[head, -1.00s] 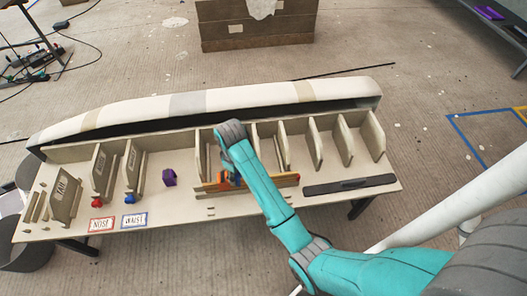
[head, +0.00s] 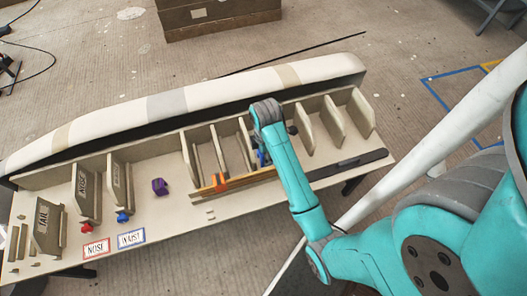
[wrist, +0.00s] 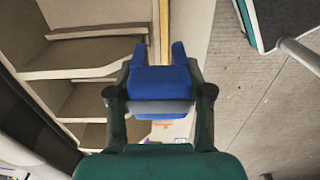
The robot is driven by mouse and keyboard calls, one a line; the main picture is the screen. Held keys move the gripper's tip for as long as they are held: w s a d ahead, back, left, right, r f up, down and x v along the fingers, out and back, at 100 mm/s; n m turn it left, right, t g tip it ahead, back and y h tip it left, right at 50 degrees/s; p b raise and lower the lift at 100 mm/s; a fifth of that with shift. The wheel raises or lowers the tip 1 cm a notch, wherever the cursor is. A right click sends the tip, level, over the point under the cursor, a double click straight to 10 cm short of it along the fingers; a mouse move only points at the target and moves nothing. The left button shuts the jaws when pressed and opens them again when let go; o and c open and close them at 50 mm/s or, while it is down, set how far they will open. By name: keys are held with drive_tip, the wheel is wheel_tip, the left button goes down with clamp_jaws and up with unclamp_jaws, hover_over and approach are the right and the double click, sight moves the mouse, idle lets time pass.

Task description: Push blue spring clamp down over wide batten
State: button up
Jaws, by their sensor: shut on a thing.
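My gripper (wrist: 160,108) is shut on the blue spring clamp (wrist: 160,82). The clamp's two prongs point away from me in the wrist view. In the head view the blue clamp (head: 263,158) shows partly behind my arm, near the right part of the wide batten (head: 243,181). The batten is a long wooden strip along the front of the upright ribs. It also shows in the wrist view (wrist: 163,22), beyond and between the prongs. The prongs look apart from it, but I cannot tell the gap. An orange clamp (head: 220,182) is around the batten to the left.
A dark bar (head: 348,164) lies on the table to the right. A purple block (head: 159,186), a red clamp (head: 87,228) and a blue clamp (head: 122,217) sit at the left. Upright ribs (head: 330,118) stand close behind my gripper. A long pale mould (head: 200,100) lies behind them.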

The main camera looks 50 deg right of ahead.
drive_tip(key=shift+f, duration=3.9)
drive_tip(key=shift+f, duration=1.45)
drive_tip(key=o, duration=1.3)
wheel_tip(320, 180, up, 12)
drive_tip(key=shift+f, duration=0.1)
